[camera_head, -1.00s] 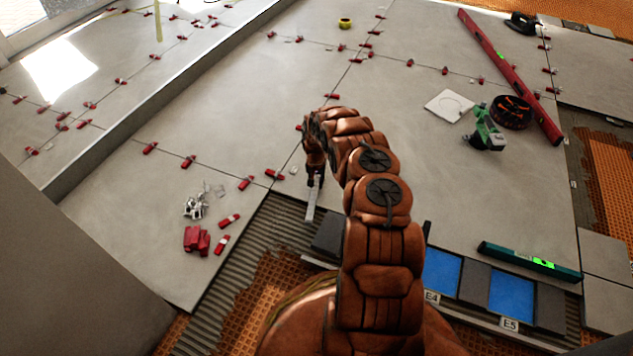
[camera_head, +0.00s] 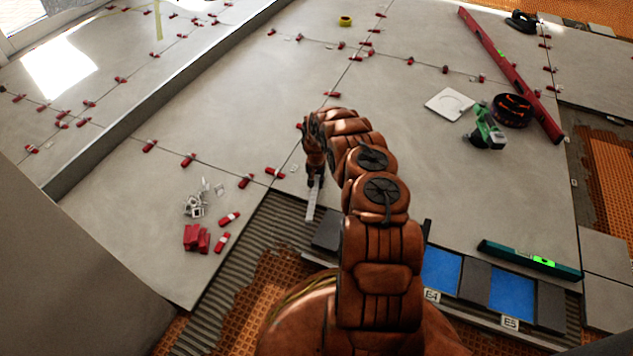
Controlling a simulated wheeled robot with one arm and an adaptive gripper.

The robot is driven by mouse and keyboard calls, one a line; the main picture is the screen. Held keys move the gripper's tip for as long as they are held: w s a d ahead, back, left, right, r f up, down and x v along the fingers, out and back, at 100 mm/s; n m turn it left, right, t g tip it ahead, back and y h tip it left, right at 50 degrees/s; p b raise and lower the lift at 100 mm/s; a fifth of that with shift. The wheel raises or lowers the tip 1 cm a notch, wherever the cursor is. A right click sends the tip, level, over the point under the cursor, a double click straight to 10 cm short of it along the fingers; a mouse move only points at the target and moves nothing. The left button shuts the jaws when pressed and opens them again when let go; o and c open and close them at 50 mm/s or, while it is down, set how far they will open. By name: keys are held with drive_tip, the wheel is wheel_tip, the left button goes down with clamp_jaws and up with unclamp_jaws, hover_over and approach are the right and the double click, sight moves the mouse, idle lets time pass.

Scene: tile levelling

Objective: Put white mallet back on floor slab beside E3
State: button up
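My gripper (camera_head: 314,183) is small and dark at the end of my arm, low over the slab edge left of centre. A narrow pale bar (camera_head: 311,204) runs down from its fingertips over the ribbed grey strip; it may be part of the white mallet, but no mallet head shows. Whether the fingers are closed on the bar is too small to tell. The E4 label (camera_head: 432,296) and E5 label (camera_head: 510,323) show at the lower right. No E3 label is visible; my arm covers the area left of E4.
A green-topped level (camera_head: 530,260), a green tool (camera_head: 487,128), a black coil (camera_head: 511,110) and a long red level (camera_head: 510,75) are on the right. The central slab (camera_head: 445,185) is largely clear.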

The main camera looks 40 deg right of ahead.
drive_tip(key=o, duration=0.6)
drive_tip(key=shift+c, duration=0.2)
drive_tip(key=shift+r, duration=0.1)
wheel_tip(320, 180, up, 12)
idle(0.5)
idle(0.3)
